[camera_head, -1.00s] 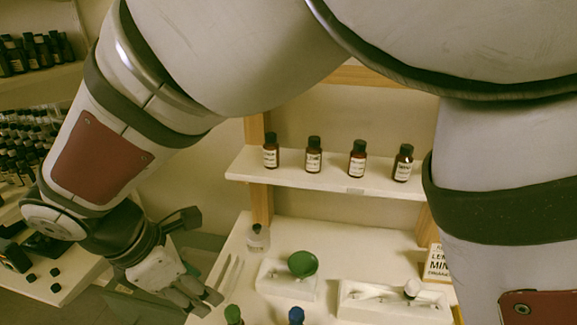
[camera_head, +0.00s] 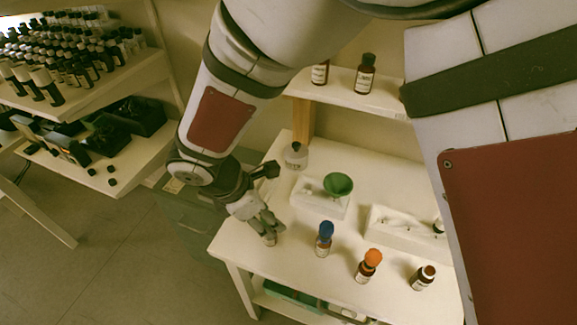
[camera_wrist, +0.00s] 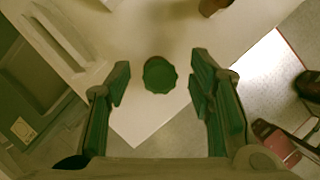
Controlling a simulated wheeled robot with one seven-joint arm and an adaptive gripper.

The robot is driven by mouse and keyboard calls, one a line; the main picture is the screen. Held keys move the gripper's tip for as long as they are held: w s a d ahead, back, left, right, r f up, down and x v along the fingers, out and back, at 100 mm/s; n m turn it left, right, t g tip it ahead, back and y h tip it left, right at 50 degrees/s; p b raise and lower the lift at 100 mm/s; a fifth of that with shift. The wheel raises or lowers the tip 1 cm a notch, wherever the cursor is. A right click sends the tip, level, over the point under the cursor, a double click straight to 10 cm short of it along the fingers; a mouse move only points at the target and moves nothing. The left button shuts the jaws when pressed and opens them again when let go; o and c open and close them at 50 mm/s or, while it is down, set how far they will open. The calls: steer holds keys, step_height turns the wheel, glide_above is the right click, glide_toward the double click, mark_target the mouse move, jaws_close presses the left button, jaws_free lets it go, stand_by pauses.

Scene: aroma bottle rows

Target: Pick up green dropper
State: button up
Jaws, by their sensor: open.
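The green dropper (camera_wrist: 159,75) shows from above in the wrist view as a round, ridged green cap near the table's corner. My gripper (camera_wrist: 156,80) is open, with one finger on each side of the cap and a gap on both sides. In the head view my gripper (camera_head: 268,226) points down at the table's left front edge. The fingers hide the green cap there, and only a small bit of a bottle (camera_head: 270,240) shows under them.
A green bowl (camera_head: 338,185) sits on a white holder behind. A clear bottle (camera_head: 296,155) stands at the back left.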

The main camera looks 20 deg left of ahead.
steer(key=shift+w+d+f, duration=0.1)
steer(key=shift+d+f, duration=0.05)
steer(key=shift+f, duration=0.3)
steer(key=c, duration=0.8)
steer(key=shift+o, duration=0.2)
step_height(320, 180, up, 10)
